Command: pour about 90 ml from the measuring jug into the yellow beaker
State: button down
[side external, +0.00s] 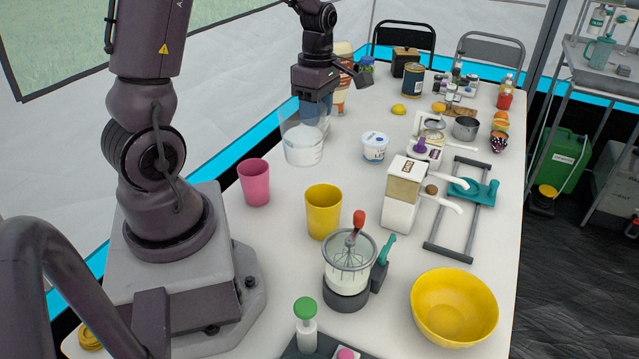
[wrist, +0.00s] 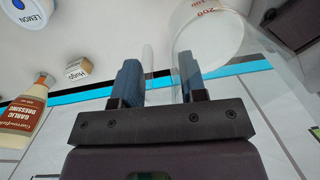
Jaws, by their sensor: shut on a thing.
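The measuring jug (side external: 303,150) is clear with white contents in its lower part. It looks about upright near the table's left edge, behind the yellow beaker; I cannot tell if its base touches the table. My gripper (side external: 316,112) is at the jug's far side, shut on it. In the wrist view the gripper (wrist: 160,82) has its blue fingers around a narrow pale part, and the jug (wrist: 212,45) with red markings shows to the right, partly cut off. The yellow beaker (side external: 323,214) stands upright and apart from the jug; its inside bottom is hidden.
A pink beaker (side external: 254,183) stands left of the yellow beaker. A white lidded tub (side external: 374,147) is right of the jug, and a dressing bottle (side external: 343,75) is behind. A whisk pot (side external: 349,268) stands in front of the yellow beaker. Table between jug and yellow beaker is clear.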

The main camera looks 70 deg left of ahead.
jog(key=w+d+r+m, duration=0.1)
jog(key=d+r+m, duration=0.1)
jog(key=d+m, duration=0.5)
jog(key=w+d+r+m, duration=0.15)
jog(key=d+m, duration=0.25)
jog(key=d, duration=0.6)
jog(key=s+d+m+y, duration=0.1)
jog(key=s+d+m, duration=0.9)
jog(key=m, duration=1)
jog(key=shift+d+t, duration=0.3)
jog(key=shift+d, duration=0.45)
jog(key=shift+s+a+r, duration=0.1)
jog(key=shift+a, duration=0.05)
jog(key=w+a+r+g+h, duration=0.2)
jog(key=a+h, duration=0.5)
jog(key=h, duration=0.2)
jog(key=shift+w+a+g, duration=0.25)
jog(key=shift+a+g, duration=0.15)
